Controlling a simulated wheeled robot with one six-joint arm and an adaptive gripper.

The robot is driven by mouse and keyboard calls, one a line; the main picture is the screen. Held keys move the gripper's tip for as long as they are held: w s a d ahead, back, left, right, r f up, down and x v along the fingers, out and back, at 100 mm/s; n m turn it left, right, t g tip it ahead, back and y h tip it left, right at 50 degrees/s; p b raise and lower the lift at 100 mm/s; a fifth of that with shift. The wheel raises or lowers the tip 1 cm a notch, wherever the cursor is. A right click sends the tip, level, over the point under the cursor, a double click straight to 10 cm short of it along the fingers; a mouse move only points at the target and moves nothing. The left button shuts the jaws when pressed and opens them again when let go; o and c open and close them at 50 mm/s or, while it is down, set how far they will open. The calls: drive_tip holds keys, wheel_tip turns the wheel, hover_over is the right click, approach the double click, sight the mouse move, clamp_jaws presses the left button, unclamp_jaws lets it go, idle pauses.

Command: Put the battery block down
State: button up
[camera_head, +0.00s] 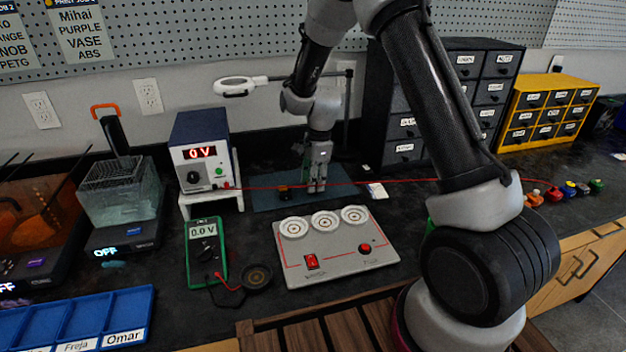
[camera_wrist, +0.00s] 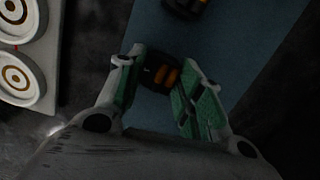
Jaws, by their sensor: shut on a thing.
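My gripper (camera_head: 317,187) points down over the blue-grey mat (camera_head: 262,203) behind the grey panel. In the wrist view, my gripper (camera_wrist: 160,80) has its green-padded fingers on either side of a dark block with orange marks, the battery block (camera_wrist: 157,75), and is shut on it. The block is over the mat (camera_wrist: 225,45); whether its underside touches the mat cannot be told. A second dark and orange block (camera_wrist: 186,5) lies on the mat, cut by the top edge of the wrist view; it also shows left of my gripper in the head view (camera_head: 284,192).
The grey panel (camera_head: 335,259) with three round white sockets stands close in front of the mat. A power supply (camera_head: 201,155) reading 0 V is left of the mat. A red wire (camera_head: 390,181) runs across behind my gripper. A magnifier lamp (camera_head: 236,87) stands behind.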

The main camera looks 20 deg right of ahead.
drive_tip(key=shift+f, duration=0.1)
drive_tip(key=o, duration=1.1)
drive_tip(key=s+d+r+n+t, duration=0.1)
drive_tip(key=s+d+r+n, duration=0.15)
drive_tip(key=r, duration=0.75)
drive_tip(key=s+d+r+n, duration=0.1)
drive_tip(key=s+d+r, duration=0.15)
drive_tip(key=r, duration=0.75)
drive_tip(key=s+d+r+n+t, duration=0.1)
drive_tip(key=s+d+r+n, duration=0.2)
drive_tip(key=s, duration=0.6)
drive_tip(key=s+d+r+n+t+h, duration=0.1)
drive_tip(key=s+d+r+n, duration=0.1)
drive_tip(key=s+n, duration=0.4)
drive_tip(key=s+d+r+n+t, duration=0.1)
drive_tip(key=s+d+r+n, duration=0.2)
drive_tip(key=s, duration=0.9)
drive_tip(key=shift+d+r+n, duration=0.3)
drive_tip(key=shift+d+n, duration=0.35)
drive_tip(key=shift+d, duration=0.2)
